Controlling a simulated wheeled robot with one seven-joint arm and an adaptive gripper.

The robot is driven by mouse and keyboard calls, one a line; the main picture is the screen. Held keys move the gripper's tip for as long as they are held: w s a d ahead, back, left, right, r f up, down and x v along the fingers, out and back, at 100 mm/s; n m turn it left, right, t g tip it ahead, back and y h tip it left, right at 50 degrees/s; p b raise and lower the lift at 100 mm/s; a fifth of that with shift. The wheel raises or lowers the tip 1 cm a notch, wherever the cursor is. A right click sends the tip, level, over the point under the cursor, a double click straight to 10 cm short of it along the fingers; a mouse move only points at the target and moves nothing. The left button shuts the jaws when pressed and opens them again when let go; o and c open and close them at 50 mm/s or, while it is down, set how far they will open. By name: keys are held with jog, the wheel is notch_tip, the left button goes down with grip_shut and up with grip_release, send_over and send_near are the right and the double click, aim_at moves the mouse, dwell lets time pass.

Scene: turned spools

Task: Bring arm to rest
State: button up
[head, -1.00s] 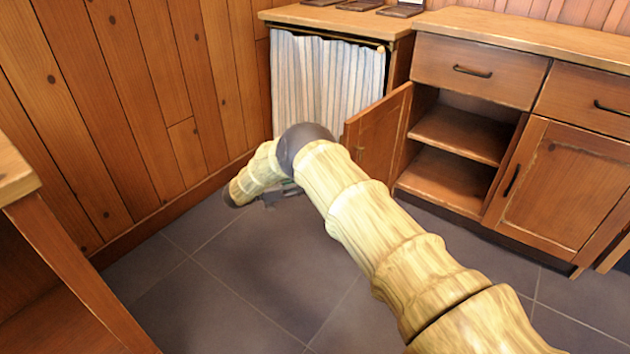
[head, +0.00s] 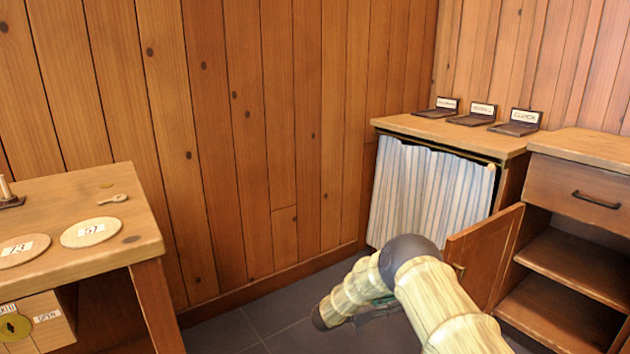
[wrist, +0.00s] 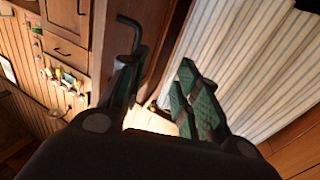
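My arm (head: 440,300) reaches in from the lower right in the head view and bends down to the left, in front of the striped curtain (head: 428,195). My gripper (wrist: 160,78) shows in the wrist view with its two fingers apart and a gap between them. The right finger shows green pads. Nothing is clearly held. A dark bent rod (wrist: 131,35) shows beside the left finger; I cannot tell what it belongs to. In the head view the gripper is mostly hidden behind the arm.
An open cabinet door (head: 485,255) stands close to the right of my arm. Shelves (head: 575,270) are behind it. A table (head: 135,225) with labelled discs and a key stands at the left. Labelled dark holders (head: 515,128) stand on the counter. Floor (head: 290,315) is clear between.

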jog(key=s+a+f+n+t+y+p, duration=0.15)
jog(key=s+f+n+t+y, duration=0.35)
jog(key=s+f+n+y, duration=1.05)
jog(key=s+a+r+m+g+y, duration=0.15)
jog(key=s+g, duration=0.75)
jog(key=s, duration=3.4)
notch_tip(320, 180, up, 38)
jog(key=p, duration=3.8)
jog(key=shift+s+a+y+p, duration=0.2)
jog(key=shift+a+y+p, duration=0.1)
jog(key=shift+a+p, duration=0.05)
jog(key=shift+r, duration=0.1)
